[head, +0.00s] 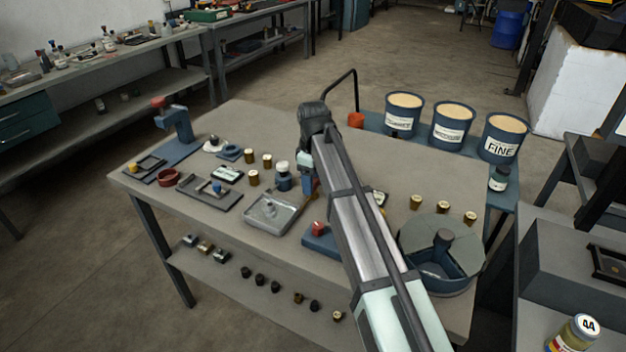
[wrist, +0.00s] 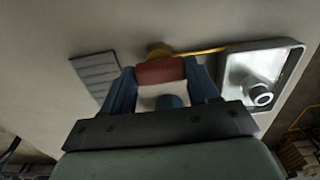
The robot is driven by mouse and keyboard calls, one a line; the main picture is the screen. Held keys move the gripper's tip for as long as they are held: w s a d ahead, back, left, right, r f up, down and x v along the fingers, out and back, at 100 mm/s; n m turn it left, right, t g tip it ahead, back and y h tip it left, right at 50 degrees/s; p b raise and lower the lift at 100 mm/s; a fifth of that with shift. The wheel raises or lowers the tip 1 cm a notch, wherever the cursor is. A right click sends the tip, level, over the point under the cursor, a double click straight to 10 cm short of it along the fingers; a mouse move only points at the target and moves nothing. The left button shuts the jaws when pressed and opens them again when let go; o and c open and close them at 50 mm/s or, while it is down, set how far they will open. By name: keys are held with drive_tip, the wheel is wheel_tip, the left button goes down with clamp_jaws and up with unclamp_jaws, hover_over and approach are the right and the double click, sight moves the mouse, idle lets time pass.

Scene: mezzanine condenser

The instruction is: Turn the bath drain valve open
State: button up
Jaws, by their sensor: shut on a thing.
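The bath (head: 258,222) is a shallow light-rimmed tray on the table, left of my gripper (head: 308,188) in the head view. In the wrist view the bath (wrist: 297,60) is on the right, with a pale round part inside. A yellow pipe (wrist: 200,51) runs from it to a brass-coloured body. The drain valve's red handle (wrist: 160,72) is at that body, between my gripper's blue fingertips (wrist: 160,75). My gripper is shut on the red handle. My arm hides most of the valve in the head view, and how far it is turned cannot be told.
A blue bottle with a white cap (head: 283,178) stands close left of my gripper. A blue base with a red knob (head: 319,238) lies in front. A round blue divided container (head: 440,255) stands right. Three labelled buckets (head: 452,125) stand behind.

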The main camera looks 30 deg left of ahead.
drive_tip(key=o, duration=1.1)
drive_tip(key=shift+c, duration=0.2)
wheel_tip(320, 180, up, 14)
drive_tip(key=shift+a+f, duration=0.1)
drive_tip(key=shift+f, duration=0.05)
idle(0.4)
